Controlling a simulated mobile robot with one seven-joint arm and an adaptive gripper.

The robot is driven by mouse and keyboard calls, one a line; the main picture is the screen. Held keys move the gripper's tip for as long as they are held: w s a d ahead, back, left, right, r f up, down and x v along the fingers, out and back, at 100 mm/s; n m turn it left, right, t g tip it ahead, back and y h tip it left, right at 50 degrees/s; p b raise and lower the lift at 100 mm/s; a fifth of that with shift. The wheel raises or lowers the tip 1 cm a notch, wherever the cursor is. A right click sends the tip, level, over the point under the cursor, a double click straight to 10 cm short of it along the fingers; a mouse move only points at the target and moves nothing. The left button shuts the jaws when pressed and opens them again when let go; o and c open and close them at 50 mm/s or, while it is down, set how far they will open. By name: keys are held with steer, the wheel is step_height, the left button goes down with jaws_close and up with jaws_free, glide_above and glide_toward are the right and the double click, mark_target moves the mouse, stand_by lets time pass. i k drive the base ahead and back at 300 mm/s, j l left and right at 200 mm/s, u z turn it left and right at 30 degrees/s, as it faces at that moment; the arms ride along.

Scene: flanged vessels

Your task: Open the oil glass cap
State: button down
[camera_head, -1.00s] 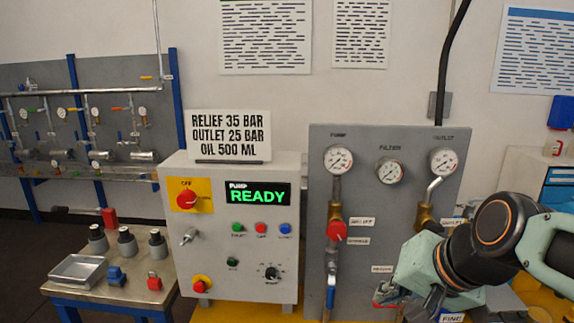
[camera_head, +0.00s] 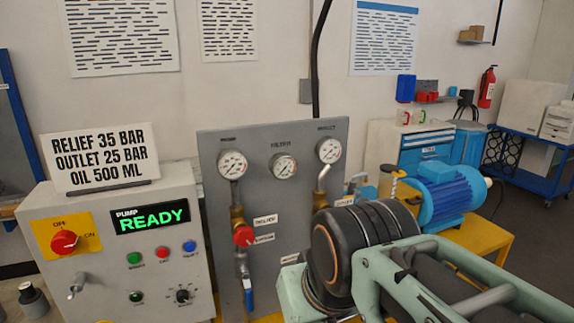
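I cannot make out the oil glass or its cap for certain. A blue motor (camera_head: 447,194) stands on a yellow bench to the right of the gauge panel. My arm fills the lower right, with a dark round joint and pale green links in front of the panel's right side and the bench. My gripper does not show; the arm or the picture edge hides it.
The grey gauge panel (camera_head: 215,165) carries three gauges, a red knob (camera_head: 243,236) and a blue-handled valve (camera_head: 248,296). The control box (camera_head: 95,215) reads READY. A sign above it reads oil 500 ml. A blue cabinet (camera_head: 425,150) and a trolley stand behind on the right.

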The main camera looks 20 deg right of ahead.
mark_target(389, 167)
steer(key=z, duration=1.15)
steer(key=i+z, duration=0.35)
steer(key=i, duration=0.65)
steer(key=l, duration=0.05)
